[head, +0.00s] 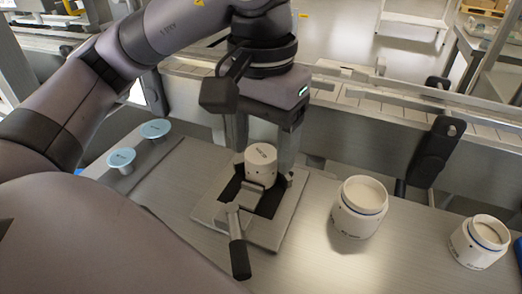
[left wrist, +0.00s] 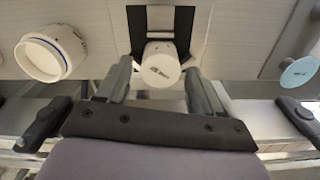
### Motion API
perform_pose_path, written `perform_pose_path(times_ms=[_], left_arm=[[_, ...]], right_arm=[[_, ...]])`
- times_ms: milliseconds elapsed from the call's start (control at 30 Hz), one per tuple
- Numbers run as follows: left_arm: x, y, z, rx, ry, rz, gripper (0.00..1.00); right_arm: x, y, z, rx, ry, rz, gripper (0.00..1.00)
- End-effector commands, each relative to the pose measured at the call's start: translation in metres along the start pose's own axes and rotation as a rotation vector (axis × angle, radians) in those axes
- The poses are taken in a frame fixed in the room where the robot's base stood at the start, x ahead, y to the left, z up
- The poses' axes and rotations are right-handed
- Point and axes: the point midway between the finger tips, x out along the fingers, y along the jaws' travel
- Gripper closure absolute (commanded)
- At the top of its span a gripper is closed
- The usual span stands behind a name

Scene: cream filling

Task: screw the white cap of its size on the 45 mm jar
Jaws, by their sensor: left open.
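A white cap (head: 261,158) with dark print on top sits upright in the clamp fixture (head: 212,208). I cannot tell how much of the white body below it is jar, and the print is too small to read. My left gripper (head: 265,165) points down over it, open, with one finger on each side. In the left wrist view the cap (left wrist: 160,66) lies between the two fingertips (left wrist: 158,72), with gaps showing on both sides. My right gripper is out of view.
Two open white jars with blue rings, a larger one (head: 360,206) and a smaller one (head: 480,241), stand to the right. Two light blue lids (head: 155,129) (head: 121,158) are at the left. The clamp's handle (head: 238,245) sticks out in front. A conveyor (head: 375,108) runs behind the table.

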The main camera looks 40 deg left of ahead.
Motion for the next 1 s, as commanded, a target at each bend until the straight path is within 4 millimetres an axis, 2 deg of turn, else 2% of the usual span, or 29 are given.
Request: perform_pose_path(times_ms=[133, 467, 800, 1000], left_arm=[[-0.0001, -0.0003, -0.0001, -0.071, 0.000, 0.000, 0.34], [-0.0001, -0.0003, -0.0001, -0.094, 0.000, 0.000, 0.34], [0.0000, -0.0011, 0.0002, -0.442, 0.000, 0.000, 0.34], [-0.0001, -0.0013, 0.0003, -0.569, 0.000, 0.000, 0.34]], right_arm=[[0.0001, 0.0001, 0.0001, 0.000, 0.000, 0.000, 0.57], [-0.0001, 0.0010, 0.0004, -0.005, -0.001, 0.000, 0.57], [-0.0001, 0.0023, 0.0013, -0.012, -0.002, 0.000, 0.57], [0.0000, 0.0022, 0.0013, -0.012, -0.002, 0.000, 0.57]])
